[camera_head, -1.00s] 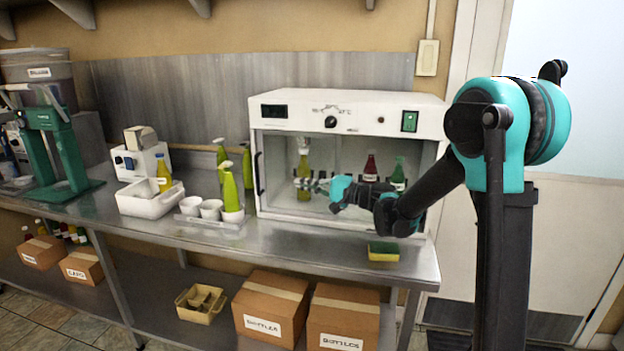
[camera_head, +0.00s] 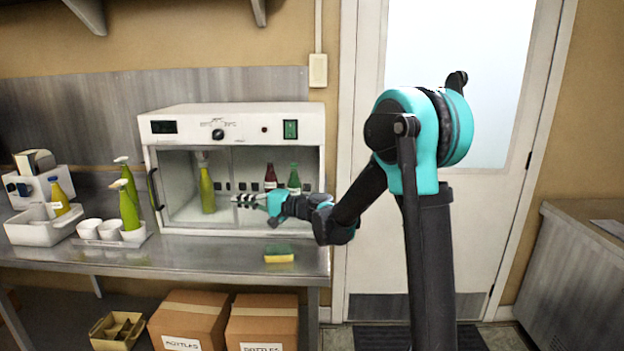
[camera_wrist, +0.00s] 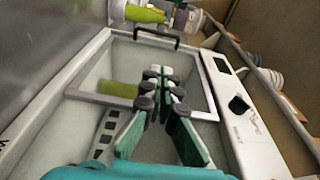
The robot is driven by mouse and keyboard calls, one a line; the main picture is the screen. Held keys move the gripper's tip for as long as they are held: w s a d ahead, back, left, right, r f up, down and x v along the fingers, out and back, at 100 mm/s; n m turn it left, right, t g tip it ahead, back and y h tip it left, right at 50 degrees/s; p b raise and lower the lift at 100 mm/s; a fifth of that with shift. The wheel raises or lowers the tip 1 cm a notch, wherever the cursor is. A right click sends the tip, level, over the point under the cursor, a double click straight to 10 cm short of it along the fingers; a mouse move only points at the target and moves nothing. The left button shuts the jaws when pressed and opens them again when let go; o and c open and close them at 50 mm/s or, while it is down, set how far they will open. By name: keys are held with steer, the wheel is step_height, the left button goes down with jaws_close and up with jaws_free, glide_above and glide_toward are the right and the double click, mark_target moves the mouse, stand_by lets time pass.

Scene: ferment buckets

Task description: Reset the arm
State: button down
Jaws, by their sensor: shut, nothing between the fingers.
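My gripper (camera_head: 248,201) is shut and empty in front of the white incubator cabinet (camera_head: 235,118). It points left across the opening, level with the inside. In the wrist view my gripper's closed fingers (camera_wrist: 160,85) overlap the cabinet's window area. Inside the cabinet a yellow-green bottle (camera_head: 207,190) stands upright at the left, apart from my gripper; it also shows in the wrist view as a green shape (camera_wrist: 117,89). A dark red bottle (camera_head: 270,177) and a green bottle (camera_head: 294,180) stand at the back right, partly behind my arm.
A yellow-green sponge (camera_head: 279,254) lies on the counter (camera_head: 200,257) below my arm. White cups (camera_head: 109,229), green spray bottles (camera_head: 129,208) and a white bin (camera_head: 40,225) stand at the left. Cardboard boxes (camera_head: 188,318) sit on the lower shelf. A door (camera_head: 380,270) is behind my arm.

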steer(key=s+d+f+n+h, duration=0.1)
steer(key=s+d+f+h, duration=0.5)
steer(key=d, duration=0.7)
steer(key=s+d+f+h, duration=0.5)
steer(key=s+d+f, duration=0.5)
steer(key=d, duration=0.4)
steer(key=s+d+f+n+h, duration=0.1)
steer(key=s+d+f+h, duration=0.5)
steer(key=d, duration=0.7)
steer(key=s+f, duration=0.2)
steer(key=s, duration=0.2)
steer(key=shift+d+n+h, duration=0.25)
steer(key=shift+n+h, duration=0.05)
steer(key=shift+s+r, duration=0.1)
